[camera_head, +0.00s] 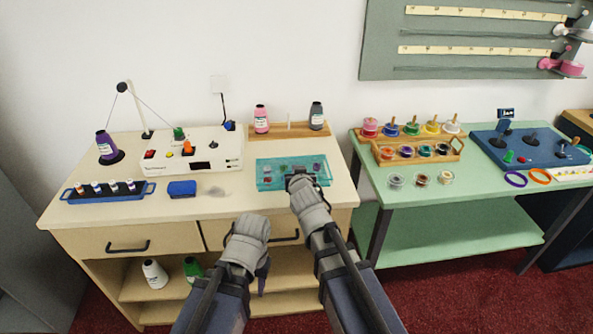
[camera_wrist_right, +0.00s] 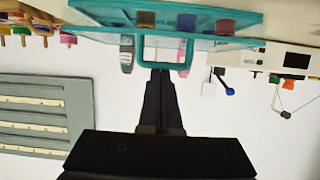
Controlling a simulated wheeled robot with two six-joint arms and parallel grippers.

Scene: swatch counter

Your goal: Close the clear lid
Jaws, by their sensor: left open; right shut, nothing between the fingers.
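The teal see-through case (camera_head: 265,183) sits on the cream counter at its right end, with small coloured pots inside. Its clear lid (camera_wrist_right: 105,37) lies over the pots, nearly flat; I cannot tell whether it is fully seated. A teal loop handle (camera_wrist_right: 146,52) sticks out from the lid's front edge. My right gripper (camera_head: 297,177) is shut and empty at the case's front edge. In the right wrist view, which is upside down, its fingertips (camera_wrist_right: 161,72) are at the loop; contact is unclear. My left gripper (camera_head: 262,275) is open, low in front of the counter drawers.
A wooden rack (camera_head: 287,131) with a pink and a grey bottle stands behind the case. A white machine (camera_head: 215,150) and a blue block (camera_head: 182,189) are to the left. A green table (camera_head: 480,195) with spools stands at right.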

